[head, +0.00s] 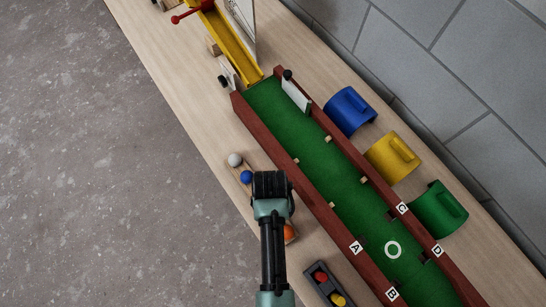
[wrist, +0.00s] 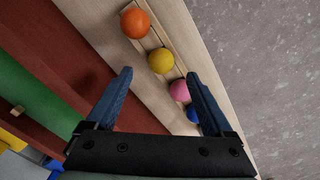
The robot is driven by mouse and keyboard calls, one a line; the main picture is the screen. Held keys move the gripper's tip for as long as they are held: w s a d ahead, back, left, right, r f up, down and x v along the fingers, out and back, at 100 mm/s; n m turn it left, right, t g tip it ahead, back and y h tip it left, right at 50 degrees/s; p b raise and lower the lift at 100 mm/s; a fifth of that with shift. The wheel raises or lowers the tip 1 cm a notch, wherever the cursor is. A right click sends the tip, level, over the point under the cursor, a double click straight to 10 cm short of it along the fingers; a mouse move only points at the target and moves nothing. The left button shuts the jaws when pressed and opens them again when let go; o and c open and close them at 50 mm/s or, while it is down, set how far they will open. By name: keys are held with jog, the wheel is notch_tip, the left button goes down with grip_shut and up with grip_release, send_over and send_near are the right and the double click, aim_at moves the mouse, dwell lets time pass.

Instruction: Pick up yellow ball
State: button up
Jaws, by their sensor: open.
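In the wrist view a yellow ball (wrist: 161,61) sits in a row on a narrow wooden rack, between an orange ball (wrist: 135,23) and a pink ball (wrist: 180,91). My gripper (wrist: 158,74) is open and empty, its blue fingers spread on either side of the row's line in the picture. The yellow ball shows between the fingertips, apart from them; I cannot tell the exact height gap. In the head view my gripper (head: 270,184) and arm hide this ball.
A blue ball (head: 246,177) and a white ball (head: 235,160) are at the row's far end. A green lane with red-brown walls (head: 320,207) runs alongside.

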jog(key=shift+f, duration=2.7)
grip_shut()
